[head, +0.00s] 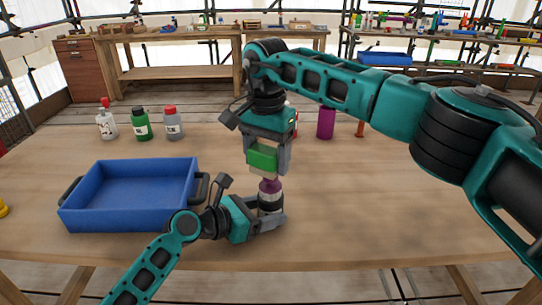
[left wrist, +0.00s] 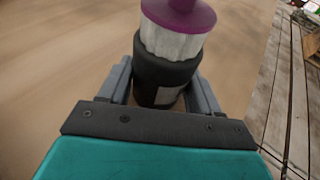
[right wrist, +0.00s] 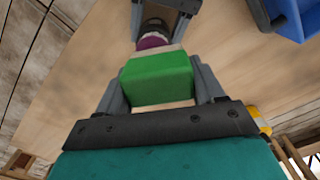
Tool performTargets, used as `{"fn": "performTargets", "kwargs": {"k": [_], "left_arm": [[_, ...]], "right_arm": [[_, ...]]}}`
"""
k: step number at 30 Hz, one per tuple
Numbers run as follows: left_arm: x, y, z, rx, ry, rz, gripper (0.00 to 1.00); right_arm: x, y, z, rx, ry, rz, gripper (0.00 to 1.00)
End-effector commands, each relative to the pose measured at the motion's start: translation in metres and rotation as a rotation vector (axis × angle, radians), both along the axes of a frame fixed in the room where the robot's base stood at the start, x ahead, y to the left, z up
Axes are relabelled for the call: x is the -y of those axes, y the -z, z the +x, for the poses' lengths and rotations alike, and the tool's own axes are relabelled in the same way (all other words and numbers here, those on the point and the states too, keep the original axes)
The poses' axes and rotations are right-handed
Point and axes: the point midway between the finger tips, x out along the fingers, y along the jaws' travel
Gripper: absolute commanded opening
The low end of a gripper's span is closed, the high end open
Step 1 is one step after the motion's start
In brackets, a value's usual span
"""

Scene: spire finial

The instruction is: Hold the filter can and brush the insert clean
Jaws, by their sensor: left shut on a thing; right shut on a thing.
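The filter can (left wrist: 160,82) is a dark upright can with a pale label. A white insert (left wrist: 172,43) with a purple top (left wrist: 182,14) sticks up out of it. My left gripper (head: 269,217) is shut around the can low over the table, one finger on each side. My right gripper (head: 268,163) points down from above, shut on a green brush block (right wrist: 158,80) with a pale underside. In the head view, the brush (head: 263,157) is just above the purple top (head: 270,185). I cannot tell whether they touch. The can's base is partly hidden by the left gripper.
A blue tray (head: 128,222) stands on the table (head: 400,200) at left. Behind it stand a white bottle (head: 107,122), a green bottle (head: 141,126) and a grey bottle (head: 173,125). A purple cylinder (head: 326,123) stands behind my right arm. The table's right side is clear.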

Motion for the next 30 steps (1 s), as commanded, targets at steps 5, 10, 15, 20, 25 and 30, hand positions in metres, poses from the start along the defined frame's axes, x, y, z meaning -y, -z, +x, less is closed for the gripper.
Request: {"fn": "performTargets", "kwargs": {"k": [5, 10, 15, 20, 25, 30], "left_arm": [[0.000, 0.000, 0.000, -0.001, 0.000, 0.001, 0.46], [0.000, 0.000, 0.000, -0.001, 0.000, 0.001, 0.46], [0.000, 0.000, 0.000, -0.001, 0.000, 0.001, 0.46], [0.000, 0.000, 0.000, 0.000, 0.000, 0.000, 0.46], [0.000, 0.000, 0.000, 0.000, 0.000, 0.000, 0.46], [0.000, 0.000, 0.000, 0.000, 0.000, 0.000, 0.46]], "right_arm": [[0.005, 0.000, 0.000, 0.000, 0.000, 0.000, 0.43], [0.015, 0.001, 0.001, 0.000, 0.001, 0.000, 0.43], [0.022, 0.002, 0.001, 0.000, 0.000, 0.000, 0.43], [0.019, 0.002, 0.000, -0.001, 0.000, -0.001, 0.43], [0.009, 0.002, 0.000, 0.000, -0.002, 0.000, 0.43], [0.000, 0.002, 0.000, 0.000, -0.001, 0.000, 0.43]]}}
